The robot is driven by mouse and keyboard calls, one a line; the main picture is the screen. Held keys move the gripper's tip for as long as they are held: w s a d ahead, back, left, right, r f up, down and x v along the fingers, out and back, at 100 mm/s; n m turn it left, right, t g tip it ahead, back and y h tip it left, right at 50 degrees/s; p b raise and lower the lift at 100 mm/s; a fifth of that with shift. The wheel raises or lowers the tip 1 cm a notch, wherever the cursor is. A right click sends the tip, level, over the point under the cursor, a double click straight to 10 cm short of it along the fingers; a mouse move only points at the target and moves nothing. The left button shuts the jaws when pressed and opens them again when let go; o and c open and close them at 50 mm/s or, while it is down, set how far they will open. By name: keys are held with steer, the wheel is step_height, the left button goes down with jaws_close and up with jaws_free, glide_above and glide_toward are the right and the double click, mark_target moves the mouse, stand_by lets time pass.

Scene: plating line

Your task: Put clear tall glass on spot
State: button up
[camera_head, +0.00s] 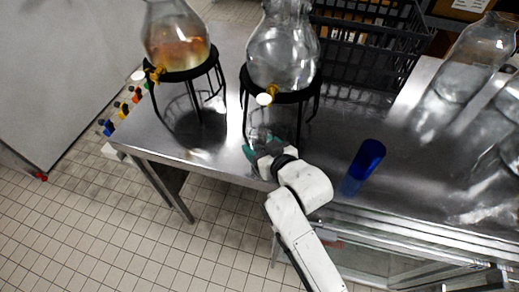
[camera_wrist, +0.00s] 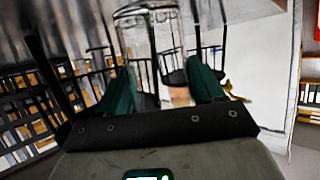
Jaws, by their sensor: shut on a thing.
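My gripper (camera_head: 256,150) is low at the front edge of the steel table, close to the stand of the clear dispenser. In the wrist view its two teal fingers (camera_wrist: 160,85) are shut on the clear tall glass (camera_wrist: 148,45), which shows between them. In the head view the glass is very faint by the fingers, against the stand's legs, and whether it touches the table cannot be told. The clear dispenser (camera_head: 283,55) sits on a black wire stand, its yellow tap (camera_head: 271,91) above the gripper. No marked spot can be made out.
A dispenser with amber liquid (camera_head: 176,40) stands on another black stand to the left. A blue glass (camera_head: 367,158) stands to the right of my gripper. A black crate (camera_head: 365,62) is behind, and large glass jars (camera_head: 468,60) are at the right. The steel table between is mostly clear.

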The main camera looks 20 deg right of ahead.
steer(key=shift+w+d+f+b, duration=0.1)
steer(key=shift+w+d+b, duration=0.35)
steer(key=shift+w+d, duration=0.35)
steer(key=shift+w+d+b, duration=0.4)
steer(key=shift+w+d, duration=0.15)
steer(key=shift+w, duration=0.4)
steer(key=shift+w+d+f+b, duration=0.1)
steer(key=shift+w+d+b, duration=0.35)
steer(key=shift+w+d, duration=0.35)
steer(key=shift+w+a+f, duration=0.15)
steer(key=shift+f, duration=0.15)
steer(key=o, duration=1.3)
steer(key=shift+c, duration=0.2)
steer(key=shift+f, duration=0.1)
steer(key=b+v, duration=0.1)
steer(key=v, duration=1)
